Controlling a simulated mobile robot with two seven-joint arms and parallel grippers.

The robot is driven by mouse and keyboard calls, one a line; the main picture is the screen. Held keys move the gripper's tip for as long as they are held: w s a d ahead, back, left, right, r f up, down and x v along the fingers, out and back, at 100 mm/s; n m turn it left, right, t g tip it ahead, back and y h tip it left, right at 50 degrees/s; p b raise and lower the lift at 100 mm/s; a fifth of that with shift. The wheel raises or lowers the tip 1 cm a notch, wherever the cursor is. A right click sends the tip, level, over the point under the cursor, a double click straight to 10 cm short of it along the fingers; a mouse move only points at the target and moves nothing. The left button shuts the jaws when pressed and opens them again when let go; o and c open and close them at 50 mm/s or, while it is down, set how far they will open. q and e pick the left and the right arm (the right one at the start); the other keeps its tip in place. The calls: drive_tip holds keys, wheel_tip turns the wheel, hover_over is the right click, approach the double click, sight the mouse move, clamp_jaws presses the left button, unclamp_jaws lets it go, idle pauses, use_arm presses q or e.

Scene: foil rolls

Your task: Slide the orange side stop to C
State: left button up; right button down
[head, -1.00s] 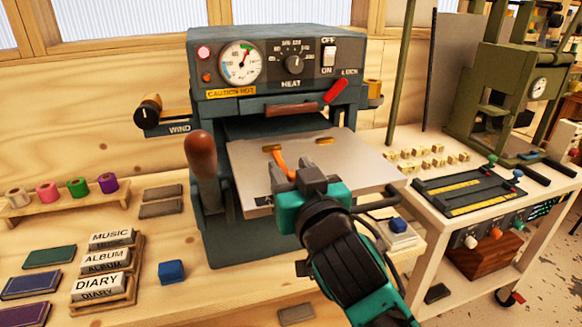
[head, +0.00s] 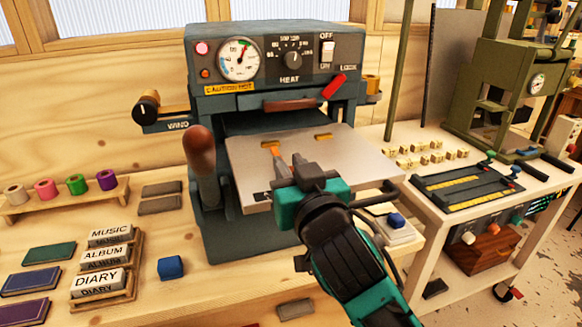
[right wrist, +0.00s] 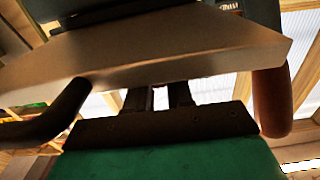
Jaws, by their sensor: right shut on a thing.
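The orange side stop (head: 278,152) lies on the left part of the pale metal plate (head: 345,158) of the press. My right gripper (head: 290,161) is over the plate, shut on the orange stop; its fingers and body hide the stop's near part. A small black mark (head: 262,196) shows at the plate's front left; I cannot read a letter C there. In the right wrist view the fingers (right wrist: 168,97) show below the plate's edge (right wrist: 170,65), and the stop is hidden. My left gripper is not in view.
Two brass pieces lie at the plate's back, one on the left (head: 270,143) and one on the right (head: 323,136). A brown-handled lever (head: 201,155) stands left of the plate. The press (head: 275,60) with a "caution hot" label rises behind. A blue block (head: 171,268) lies at front left.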

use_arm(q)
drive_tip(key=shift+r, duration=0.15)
use_arm(e)
drive_tip(key=shift+a, duration=0.1)
drive_tip(key=shift+s+a+p, duration=0.1)
drive_tip(key=shift+a+p, duration=0.1)
drive_tip(key=shift+p, duration=0.1)
drive_tip(key=shift+s+a, duration=0.1)
drive_tip(key=shift+a, duration=0.45)
drive_tip(key=c, duration=1.1)
unclamp_jaws()
drive_tip(key=shift+d, duration=0.15)
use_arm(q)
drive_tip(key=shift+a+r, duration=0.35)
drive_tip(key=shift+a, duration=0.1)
